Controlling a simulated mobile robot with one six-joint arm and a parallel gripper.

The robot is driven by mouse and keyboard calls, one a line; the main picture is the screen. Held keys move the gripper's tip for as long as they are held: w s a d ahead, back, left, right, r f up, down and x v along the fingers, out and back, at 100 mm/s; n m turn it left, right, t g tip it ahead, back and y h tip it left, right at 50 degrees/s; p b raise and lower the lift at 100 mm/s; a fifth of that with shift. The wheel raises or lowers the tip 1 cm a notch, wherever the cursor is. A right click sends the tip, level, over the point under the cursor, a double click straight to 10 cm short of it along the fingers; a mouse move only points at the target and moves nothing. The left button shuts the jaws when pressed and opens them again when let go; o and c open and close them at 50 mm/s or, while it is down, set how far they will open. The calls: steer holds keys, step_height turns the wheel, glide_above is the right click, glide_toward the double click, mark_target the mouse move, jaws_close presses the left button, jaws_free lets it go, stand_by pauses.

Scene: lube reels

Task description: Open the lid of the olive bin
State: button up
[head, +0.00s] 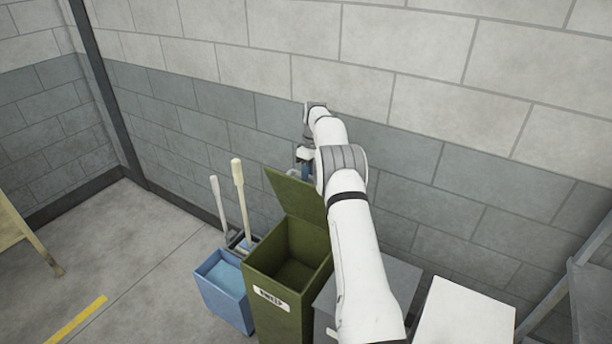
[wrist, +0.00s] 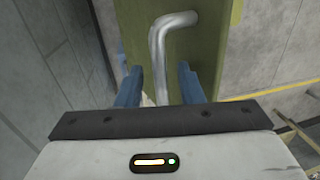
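The olive bin (head: 268,316) stands against the wall in the head view, with a white label on its front. Its lid (head: 292,196) is swung up, standing steeply at the bin's back, and the empty-looking inside shows. In the wrist view the olive lid (wrist: 207,45) carries a bent metal handle (wrist: 172,22). My gripper (wrist: 160,72) has its two blue fingers apart, one on each side of the handle, with gaps showing. In the head view my gripper (head: 305,166) is behind the lid's upper edge, partly hidden by my arm.
A blue bucket (head: 222,290) with mop handles (head: 240,200) stands left of the olive bin. A grey bin (head: 402,280) and a white-topped box (head: 465,315) stand to the right. A metal frame (head: 590,290) is at far right.

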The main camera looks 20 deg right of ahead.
steer(key=shift+r, duration=0.1)
steer(key=shift+w+r, duration=0.15)
steer(key=shift+r, duration=0.05)
step_height(320, 180, up, 7)
steer(key=d, duration=0.1)
steer(key=shift+w+r, duration=0.15)
steer(key=shift+w, duration=0.15)
stand_by(0.4)
